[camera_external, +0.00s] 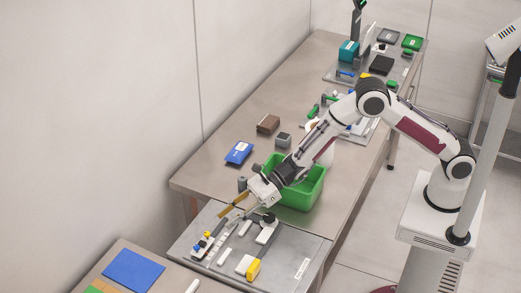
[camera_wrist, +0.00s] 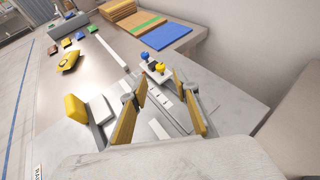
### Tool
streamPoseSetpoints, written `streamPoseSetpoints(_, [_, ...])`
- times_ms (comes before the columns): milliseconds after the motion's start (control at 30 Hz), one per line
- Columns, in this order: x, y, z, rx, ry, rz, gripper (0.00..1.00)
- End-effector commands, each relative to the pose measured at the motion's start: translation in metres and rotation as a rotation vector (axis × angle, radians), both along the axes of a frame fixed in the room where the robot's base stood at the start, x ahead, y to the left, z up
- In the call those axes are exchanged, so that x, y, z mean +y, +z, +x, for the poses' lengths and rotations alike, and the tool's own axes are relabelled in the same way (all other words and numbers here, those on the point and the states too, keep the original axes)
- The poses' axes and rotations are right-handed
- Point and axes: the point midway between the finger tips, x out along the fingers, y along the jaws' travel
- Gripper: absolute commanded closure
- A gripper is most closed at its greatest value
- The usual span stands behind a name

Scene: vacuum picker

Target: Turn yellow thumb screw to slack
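The yellow thumb screw (camera_wrist: 160,68) is a small yellow knob on a light fixture in the wrist view, ahead of my fingers and close to a blue knob (camera_wrist: 144,56). In the external view the yellow knob looks tiny at the left end of the fixture (camera_external: 203,243) on the grey tray. My gripper (camera_wrist: 160,84) has its two yellow fingers spread apart with nothing between them. In the external view my gripper (camera_external: 231,210) is above the tray, to the upper right of the knobs and apart from them.
A yellow block (camera_wrist: 76,108) and a white block stand on the tray's left in the wrist view. A green bin (camera_external: 297,192) stands near my wrist. A blue sheet (camera_external: 134,270) lies on the neighbouring table. The table left of the bin holds a blue box (camera_external: 239,153).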

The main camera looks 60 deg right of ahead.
Motion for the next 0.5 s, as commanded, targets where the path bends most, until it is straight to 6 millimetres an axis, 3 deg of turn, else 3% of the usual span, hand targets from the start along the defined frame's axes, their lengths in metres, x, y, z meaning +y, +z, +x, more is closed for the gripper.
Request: streamPoseSetpoints(500, [0.037,-0.018,0.023,-0.001,0.0,0.0,0.7])
